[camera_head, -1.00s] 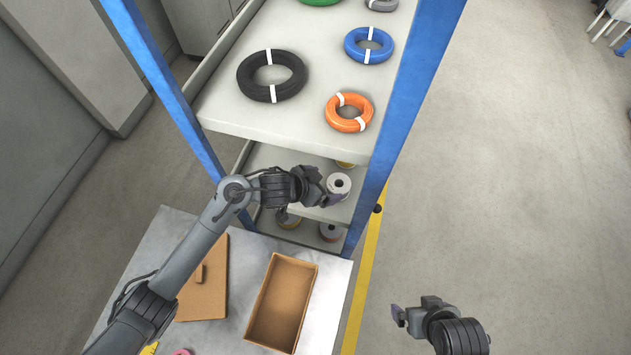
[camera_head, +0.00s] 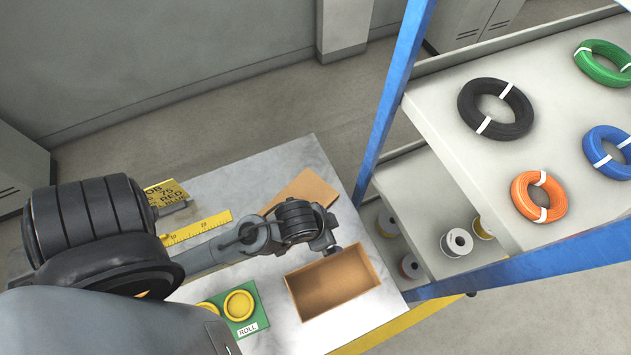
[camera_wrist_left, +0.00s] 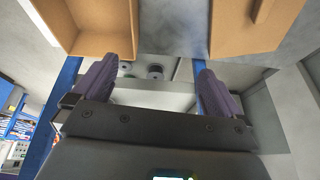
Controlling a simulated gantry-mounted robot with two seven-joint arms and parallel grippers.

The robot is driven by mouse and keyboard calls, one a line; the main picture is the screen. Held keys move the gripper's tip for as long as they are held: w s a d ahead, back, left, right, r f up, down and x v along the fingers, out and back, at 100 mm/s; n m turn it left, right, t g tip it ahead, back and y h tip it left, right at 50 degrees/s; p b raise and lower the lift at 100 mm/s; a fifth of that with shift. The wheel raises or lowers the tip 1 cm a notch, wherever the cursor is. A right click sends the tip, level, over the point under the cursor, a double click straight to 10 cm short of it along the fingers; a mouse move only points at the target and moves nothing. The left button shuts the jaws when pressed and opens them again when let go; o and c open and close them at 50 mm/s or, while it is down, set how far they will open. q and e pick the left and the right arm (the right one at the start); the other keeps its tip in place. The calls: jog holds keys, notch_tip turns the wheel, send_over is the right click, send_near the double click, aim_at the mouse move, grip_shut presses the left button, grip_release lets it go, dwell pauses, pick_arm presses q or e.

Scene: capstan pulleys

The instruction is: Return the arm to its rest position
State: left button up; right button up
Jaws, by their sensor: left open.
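My left arm comes in from the left in the head view. Its gripper (camera_head: 330,247) is above the table, at the upper edge of the open cardboard box (camera_head: 333,283). In the left wrist view the two purple-grey fingers of the left gripper (camera_wrist_left: 152,88) stand wide apart with nothing between them. The box (camera_wrist_left: 88,45) shows at the top left of that view and the cardboard lid (camera_wrist_left: 250,28) at the top right. The box looks empty. My right gripper is not in the current views.
A shelf rack (camera_head: 450,115) at the right holds black, orange, blue and green coils, with several spools below. On the table (camera_head: 300,160) are a cardboard lid (camera_head: 305,190), a yellow ruler (camera_head: 197,228), a green card with yellow rolls (camera_head: 240,305) and a yellow sign (camera_head: 165,192).

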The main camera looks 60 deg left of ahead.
pick_arm(q)
jog(key=shift+n+g, duration=0.3)
jog(key=shift+g, duration=0.2)
jog(key=s, duration=0.1)
jog(key=s+a, duration=0.2)
jog(key=shift+s+r, duration=0.25)
jog(key=shift+s, duration=0.15)
jog(key=shift+r, duration=0.1)
